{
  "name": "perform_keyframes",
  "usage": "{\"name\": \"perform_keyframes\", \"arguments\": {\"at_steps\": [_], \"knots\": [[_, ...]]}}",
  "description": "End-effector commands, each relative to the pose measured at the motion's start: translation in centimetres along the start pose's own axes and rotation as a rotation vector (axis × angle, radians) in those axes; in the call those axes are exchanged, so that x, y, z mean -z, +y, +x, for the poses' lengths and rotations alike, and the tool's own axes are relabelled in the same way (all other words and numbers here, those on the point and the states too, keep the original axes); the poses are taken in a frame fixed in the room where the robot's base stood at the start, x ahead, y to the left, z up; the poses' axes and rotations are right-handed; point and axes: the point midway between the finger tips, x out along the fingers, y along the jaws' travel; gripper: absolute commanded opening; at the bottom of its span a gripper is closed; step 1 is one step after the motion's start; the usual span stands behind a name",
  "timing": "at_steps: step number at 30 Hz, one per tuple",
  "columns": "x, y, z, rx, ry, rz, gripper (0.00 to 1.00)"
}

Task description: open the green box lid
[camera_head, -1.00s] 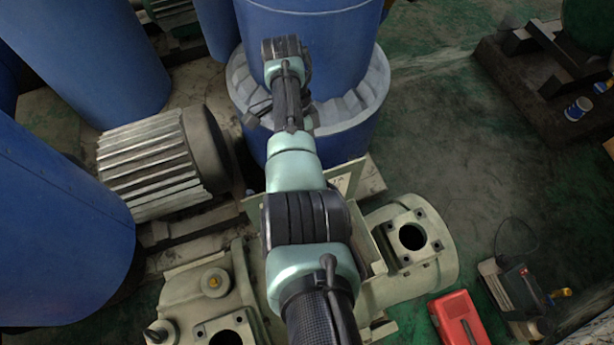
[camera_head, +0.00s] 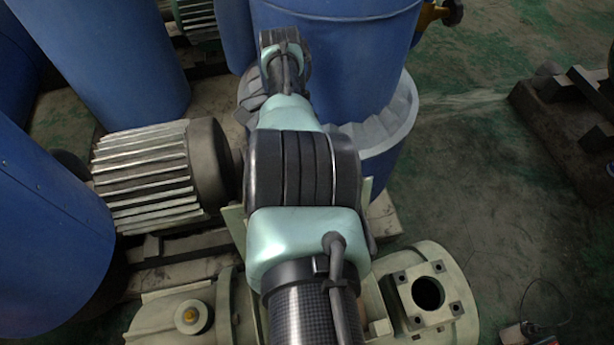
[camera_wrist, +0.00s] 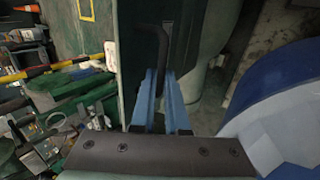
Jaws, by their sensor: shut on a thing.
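In the wrist view, a dark green panel (camera_wrist: 132,75), which looks like the green box lid, fills the upper middle. A dark bent handle (camera_wrist: 162,45) stands on it. My gripper (camera_wrist: 160,76) has blue fingers closed on the lower end of this handle. The exact contact is small and dim. In the head view my arm reaches away toward the blue barrels, and its own links hide the gripper. I cannot make out the green box in that view.
A large blue barrel (camera_head: 345,60) stands by my arm. A ribbed motor (camera_head: 150,175) and a beige pump casing (camera_head: 440,280) lie below it. The floor (camera_head: 470,190) at right is fairly clear.

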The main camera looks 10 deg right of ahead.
Motion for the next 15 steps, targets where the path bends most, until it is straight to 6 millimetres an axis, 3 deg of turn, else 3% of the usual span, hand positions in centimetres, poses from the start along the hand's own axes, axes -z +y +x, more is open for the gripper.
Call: {"name": "perform_keyframes", "arguments": {"at_steps": [11,12,15], "knots": [[-0.08,0.02,0.26,-0.007,0.003,0.001,0.00],[-0.08,0.02,0.25,-0.006,0.003,0.001,0.16],[-0.07,0.01,0.20,-0.005,0.003,0.000,0.34]]}}
